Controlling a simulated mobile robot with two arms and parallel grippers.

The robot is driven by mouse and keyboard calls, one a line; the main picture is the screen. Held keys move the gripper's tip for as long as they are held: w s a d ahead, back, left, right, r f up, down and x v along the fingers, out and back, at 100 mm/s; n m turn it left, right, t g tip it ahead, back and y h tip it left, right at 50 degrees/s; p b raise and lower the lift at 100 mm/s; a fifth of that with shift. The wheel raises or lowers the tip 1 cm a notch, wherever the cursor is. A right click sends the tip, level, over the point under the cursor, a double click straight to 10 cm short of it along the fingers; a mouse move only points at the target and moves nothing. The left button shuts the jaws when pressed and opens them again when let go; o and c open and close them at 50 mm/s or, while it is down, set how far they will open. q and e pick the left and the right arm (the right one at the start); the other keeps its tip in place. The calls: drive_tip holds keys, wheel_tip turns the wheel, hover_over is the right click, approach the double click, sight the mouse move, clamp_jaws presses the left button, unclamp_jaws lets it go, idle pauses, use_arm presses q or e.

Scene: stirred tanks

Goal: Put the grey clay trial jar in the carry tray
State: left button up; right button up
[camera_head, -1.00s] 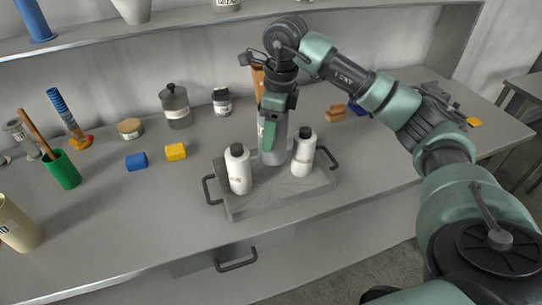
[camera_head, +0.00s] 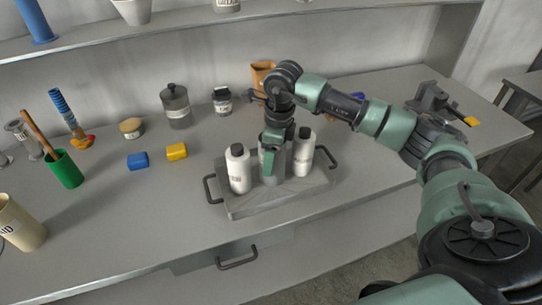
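The grey carry tray (camera_head: 245,207) with dark side handles lies on the bench at centre. Two white bottles with black caps, a left one (camera_head: 239,174) and a right one (camera_head: 303,157), stand in it. My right gripper (camera_head: 273,151) points down between them, shut on a grey jar (camera_head: 268,175). The jar is upright and low in the tray between the bottles; its upper part is partly hidden by the gripper. I cannot tell whether its base touches the tray floor. My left gripper is not in view.
Behind the tray stand a grey lidded jar (camera_head: 176,107), a dark-capped jar (camera_head: 222,101) and a tan container (camera_head: 262,75). Blue (camera_head: 137,161) and yellow (camera_head: 176,151) blocks lie left of it. A green cup (camera_head: 65,170) is farther left.

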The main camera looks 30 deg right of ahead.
drive_tip(key=o, duration=1.4)
drive_tip(key=shift+o, duration=0.2)
drive_tip(key=shift+r, duration=0.25)
wheel_tip(320, 180, up, 12)
drive_tip(key=s+d+b, duration=0.1)
drive_tip(key=b, duration=0.1)
drive_tip(key=shift+f, duration=0.15)
drive_tip(key=shift+s+f, duration=0.1)
drive_tip(key=shift+f, duration=0.05)
